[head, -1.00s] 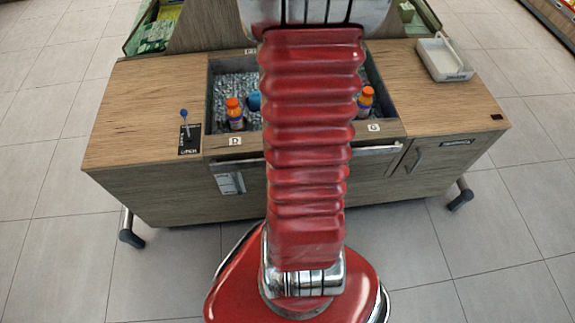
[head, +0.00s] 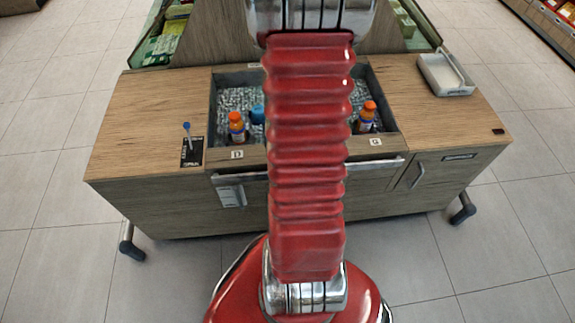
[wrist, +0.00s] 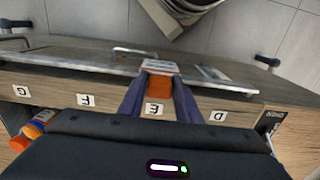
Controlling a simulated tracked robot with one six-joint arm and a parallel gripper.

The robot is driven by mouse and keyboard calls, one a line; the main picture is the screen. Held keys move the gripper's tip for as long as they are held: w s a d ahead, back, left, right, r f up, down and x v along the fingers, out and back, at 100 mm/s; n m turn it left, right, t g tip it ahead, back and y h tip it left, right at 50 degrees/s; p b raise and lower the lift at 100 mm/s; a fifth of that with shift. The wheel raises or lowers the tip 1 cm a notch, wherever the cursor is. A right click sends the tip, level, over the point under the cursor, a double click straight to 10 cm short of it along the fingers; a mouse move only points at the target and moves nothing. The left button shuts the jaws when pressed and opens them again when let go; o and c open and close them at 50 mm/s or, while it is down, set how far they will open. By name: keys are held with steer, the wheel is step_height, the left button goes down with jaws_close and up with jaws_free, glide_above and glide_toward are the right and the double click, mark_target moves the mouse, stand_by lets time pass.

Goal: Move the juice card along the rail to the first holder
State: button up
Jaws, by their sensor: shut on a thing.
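My gripper (wrist: 158,100) shows in the wrist view, with its two dark fingers shut on the juice card (wrist: 160,67), an orange piece with a white printed edge. The card is at the metal rail (wrist: 95,68) on the cabinet's front, in front of the letter E tile. A pale holder (wrist: 212,73) is on the front below the rail, to the card's right and apart from it. In the head view the rail (head: 372,166) and the pale holder (head: 231,196) under its left end show. My arm hides the gripper and card there.
A sunken bin with orange-capped bottles (head: 236,128) is in the wooden counter (head: 135,125). A blue-topped stick (head: 187,135) stands at a black card on the left. A white tray (head: 446,75) lies on the right. Tiled floor surrounds the cabinet.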

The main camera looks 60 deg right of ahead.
steer(key=shift+w+d, duration=0.8)
steer(key=shift+d, duration=0.1)
steer(key=shift+f, duration=2.7)
steer(key=o, duration=1.1)
steer(key=shift+r, duration=0.1)
step_height(320, 180, up, 14)
steer(key=shift+f, duration=0.25)
steer(key=shift+s+a, duration=0.1)
